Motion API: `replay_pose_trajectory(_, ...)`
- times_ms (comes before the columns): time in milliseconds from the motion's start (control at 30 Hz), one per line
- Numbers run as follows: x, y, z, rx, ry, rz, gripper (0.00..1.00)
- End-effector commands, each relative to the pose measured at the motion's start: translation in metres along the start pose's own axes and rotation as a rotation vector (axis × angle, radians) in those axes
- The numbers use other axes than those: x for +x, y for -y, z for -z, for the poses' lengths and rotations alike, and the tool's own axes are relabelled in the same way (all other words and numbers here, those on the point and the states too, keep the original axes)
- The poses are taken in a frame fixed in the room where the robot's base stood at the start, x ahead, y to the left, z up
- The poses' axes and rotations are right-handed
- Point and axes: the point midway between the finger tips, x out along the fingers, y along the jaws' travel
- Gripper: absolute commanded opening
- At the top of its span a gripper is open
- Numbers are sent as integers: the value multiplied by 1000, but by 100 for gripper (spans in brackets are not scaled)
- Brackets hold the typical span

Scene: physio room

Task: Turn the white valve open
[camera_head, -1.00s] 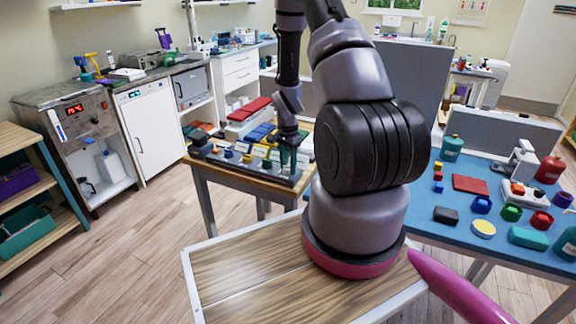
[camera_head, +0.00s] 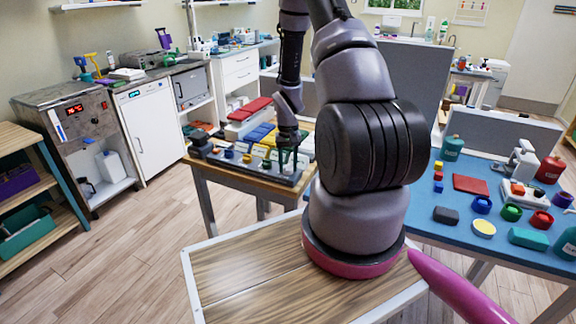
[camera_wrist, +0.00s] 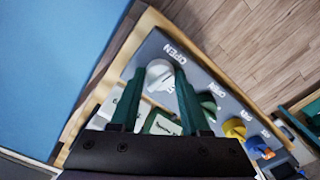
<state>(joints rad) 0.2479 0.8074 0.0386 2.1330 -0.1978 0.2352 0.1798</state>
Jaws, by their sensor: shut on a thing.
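The white valve (camera_wrist: 160,76) is a round white knob on a grey panel (camera_wrist: 150,45), under a white OPEN label. In the wrist view my gripper (camera_wrist: 160,80) has its two green fingers on either side of the knob, shut on it. The angle of the valve's handle is hard to tell between the fingers. In the head view my gripper (camera_head: 290,158) is down at the right end of the panel (camera_head: 230,171), and the white valve is not clearly visible there.
Green (camera_wrist: 207,103), yellow (camera_wrist: 234,128) and blue (camera_wrist: 256,146) valves sit in a row beside the white one. The panel stands on a wooden table (camera_head: 230,183) with coloured blocks behind it. A blue table (camera_head: 460,215) with many objects is at right.

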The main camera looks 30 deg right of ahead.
Motion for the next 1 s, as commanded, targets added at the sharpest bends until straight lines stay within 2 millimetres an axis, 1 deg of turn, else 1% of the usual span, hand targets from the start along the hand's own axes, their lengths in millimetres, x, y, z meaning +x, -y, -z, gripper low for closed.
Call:
replay_pose_trajectory(200,0,0,0,-124,-1,1,0)
replay_pose_trajectory(400,0,0,0,-191,-1,0,0)
replay_pose_trajectory(967,0,0,0,-218,-1,0,0)
replay_pose_trajectory(1000,0,0,0,-218,-1,0,58)
